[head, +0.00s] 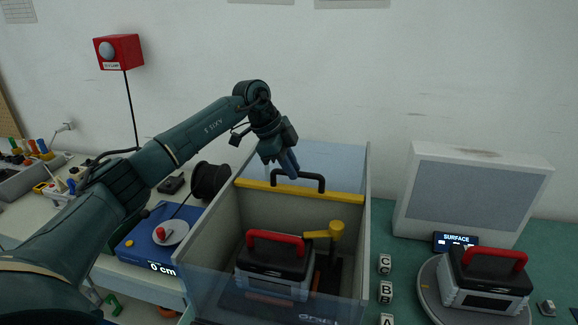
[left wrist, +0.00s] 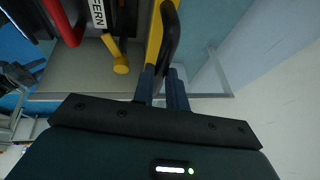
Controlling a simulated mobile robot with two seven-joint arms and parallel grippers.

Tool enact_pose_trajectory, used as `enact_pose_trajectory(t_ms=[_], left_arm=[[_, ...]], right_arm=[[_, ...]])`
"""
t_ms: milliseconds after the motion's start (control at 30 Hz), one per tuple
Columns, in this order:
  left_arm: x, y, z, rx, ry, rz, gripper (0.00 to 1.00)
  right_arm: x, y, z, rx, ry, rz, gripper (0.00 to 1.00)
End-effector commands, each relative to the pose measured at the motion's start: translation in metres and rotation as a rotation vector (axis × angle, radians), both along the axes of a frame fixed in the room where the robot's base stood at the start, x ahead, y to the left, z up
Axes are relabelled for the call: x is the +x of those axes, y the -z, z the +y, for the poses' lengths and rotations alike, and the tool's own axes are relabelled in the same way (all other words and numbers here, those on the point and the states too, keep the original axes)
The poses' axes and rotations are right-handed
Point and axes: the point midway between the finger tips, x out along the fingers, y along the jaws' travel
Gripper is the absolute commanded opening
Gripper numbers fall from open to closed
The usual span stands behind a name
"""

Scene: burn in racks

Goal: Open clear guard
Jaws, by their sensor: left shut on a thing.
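The clear guard (head: 335,158) is a pale see-through panel with a yellow bar (head: 335,194) along its near edge and a black handle (head: 322,183) on the bar. It is at the back part of a grey-walled box, whose front part is uncovered from above. My left gripper (head: 289,165) reaches down to the left part of the handle and is shut on it. In the left wrist view the fingers (left wrist: 164,88) close around the black handle (left wrist: 171,38) beside the yellow bar (left wrist: 154,35). My right gripper is not in view.
Inside the box are a grey case with a red handle (head: 275,237) and a yellow lever (head: 336,230). A similar case (head: 484,283) sits on a round plate at right. A blue box with a red knob (head: 160,233) and a black spool (head: 209,180) stand left. A grey screened unit (head: 470,190) stands behind.

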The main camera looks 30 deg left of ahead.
Motion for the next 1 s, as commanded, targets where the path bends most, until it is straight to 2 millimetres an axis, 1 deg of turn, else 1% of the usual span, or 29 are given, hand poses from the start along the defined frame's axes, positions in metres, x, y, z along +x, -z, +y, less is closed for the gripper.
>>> enact_pose_trajectory(t_ms=[300,333,500,600,867,1000], left_arm=[[0.001,-0.001,0.0,0.002,0.0,-0.003,0.0],[0.001,-0.001,0.0,0.002,0.0,-0.003,0.16],[0.001,-0.001,0.0,0.001,0.0,-0.002,0.3],[0.0,0.0,0.0,0.0,0.001,-0.001,0.36],[0.0,-0.002,0.001,0.0,0.001,-0.001,0.36],[-0.003,-0.015,0.006,0.001,-0.002,-0.004,0.36]], right_arm=[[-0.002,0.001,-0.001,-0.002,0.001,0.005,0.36],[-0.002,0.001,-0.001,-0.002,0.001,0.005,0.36],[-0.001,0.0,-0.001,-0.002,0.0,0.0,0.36],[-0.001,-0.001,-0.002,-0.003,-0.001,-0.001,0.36],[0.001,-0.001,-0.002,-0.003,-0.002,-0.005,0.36],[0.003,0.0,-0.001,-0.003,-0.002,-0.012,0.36]])
